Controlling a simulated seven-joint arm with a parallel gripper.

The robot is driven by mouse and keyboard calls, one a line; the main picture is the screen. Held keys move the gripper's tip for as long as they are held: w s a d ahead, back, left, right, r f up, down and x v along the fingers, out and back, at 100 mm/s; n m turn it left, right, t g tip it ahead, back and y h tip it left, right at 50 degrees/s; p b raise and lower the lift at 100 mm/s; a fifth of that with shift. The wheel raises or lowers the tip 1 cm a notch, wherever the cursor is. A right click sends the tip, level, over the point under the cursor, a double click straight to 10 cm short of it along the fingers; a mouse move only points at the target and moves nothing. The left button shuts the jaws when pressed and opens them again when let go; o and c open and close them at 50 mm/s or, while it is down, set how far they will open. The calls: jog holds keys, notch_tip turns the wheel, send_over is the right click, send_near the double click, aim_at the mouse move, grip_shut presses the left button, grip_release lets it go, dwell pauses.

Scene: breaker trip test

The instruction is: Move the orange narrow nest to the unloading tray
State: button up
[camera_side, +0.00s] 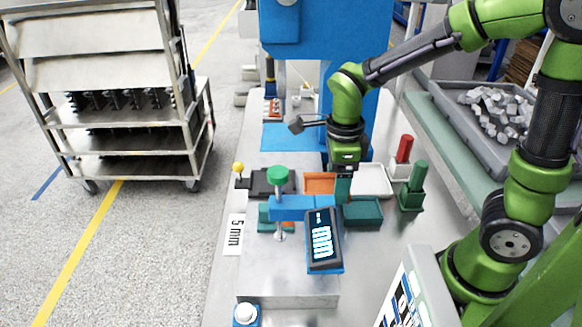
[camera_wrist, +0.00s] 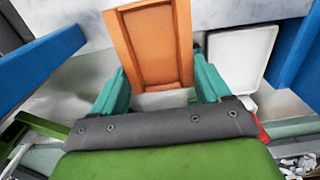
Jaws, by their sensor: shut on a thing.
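The orange narrow nest (camera_side: 319,183) is a shallow rectangular tray with raised rims. In the side view it is partly hidden by my gripper (camera_side: 343,187). In the wrist view the nest (camera_wrist: 151,45) is between the teal fingers of my gripper (camera_wrist: 160,68), which is shut on it. I cannot tell whether the nest touches the surface below. A white shallow tray (camera_side: 374,180) is just right of my gripper in the side view, and it also shows beside the nest in the wrist view (camera_wrist: 240,58). I cannot tell which tray is the unloading one.
A dark green tray (camera_side: 362,212) lies in front of the white one. A fixture with a green knob (camera_side: 278,175) and a blue arm (camera_side: 300,208) stands left, with a display (camera_side: 322,240) in front. Red (camera_side: 404,150) and green (camera_side: 418,177) handles stand right.

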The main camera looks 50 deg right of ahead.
jog(key=shift+s+d, duration=0.2)
jog(key=shift+s, duration=0.2)
jog(key=w+d+m, duration=0.2)
jog(key=d+m, duration=0.1)
jog(key=d, duration=0.8)
jog(key=n, duration=0.3)
send_near(366, 182)
notch_tip(366, 182, down, 6)
jog(key=shift+d+r, duration=0.15)
jog(key=o, duration=1.2)
jog(key=shift+o, duration=0.2)
notch_tip(366, 182, up, 12)
jog(key=s+a+r+n+t+y, duration=0.1)
jog(key=s+a+r+n+t, duration=0.2)
jog(key=a+n, duration=0.6)
jog(key=s+a+r+n+t+y, duration=0.1)
jog(key=s+a+r+n+t, duration=0.3)
jog(key=a+n, duration=0.5)
notch_tip(366, 182, up, 4)
jog(key=s+n, duration=0.2)
jog(key=n, duration=0.3)
jog(key=shift+s+a+f, duration=0.2)
jog(key=shift+s+f, duration=0.05)
